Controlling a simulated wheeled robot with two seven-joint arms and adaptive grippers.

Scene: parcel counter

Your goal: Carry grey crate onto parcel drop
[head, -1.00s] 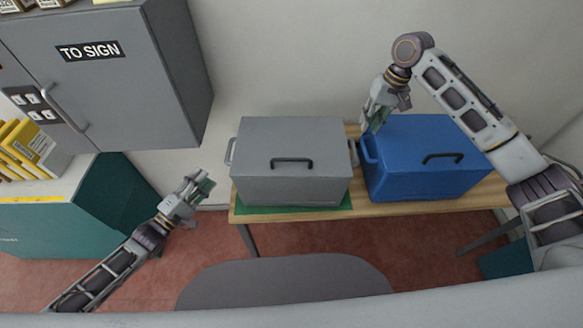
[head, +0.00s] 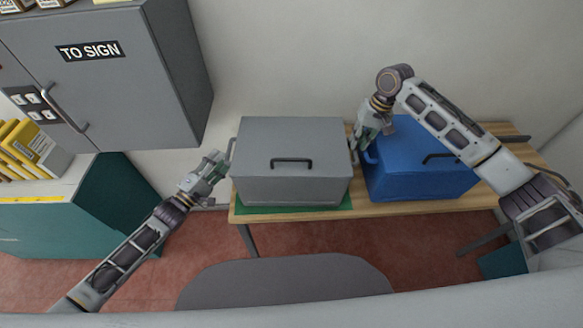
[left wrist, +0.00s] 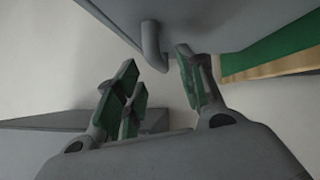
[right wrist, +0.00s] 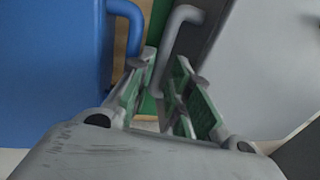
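The grey crate (head: 270,190) stands closed on a green mat (head: 335,208) on the wooden table. It has a black lid handle and a grey side handle at each end. My left gripper (head: 221,163) is open at the crate's left side handle; in the left wrist view that handle (left wrist: 152,45) lies close to the spread fingers (left wrist: 160,85). My right gripper (head: 357,142) is between the two crates. In the right wrist view its fingers (right wrist: 165,80) are open, with the grey crate's right handle (right wrist: 180,40) at their tips. No label names the parcel drop.
A blue crate (head: 420,185) stands right of the grey crate, its side handle (right wrist: 130,22) close to my right gripper. A grey cabinet marked TO SIGN (head: 140,100) and a teal counter (head: 90,220) are at the left. Bare table (head: 485,197) shows at the right.

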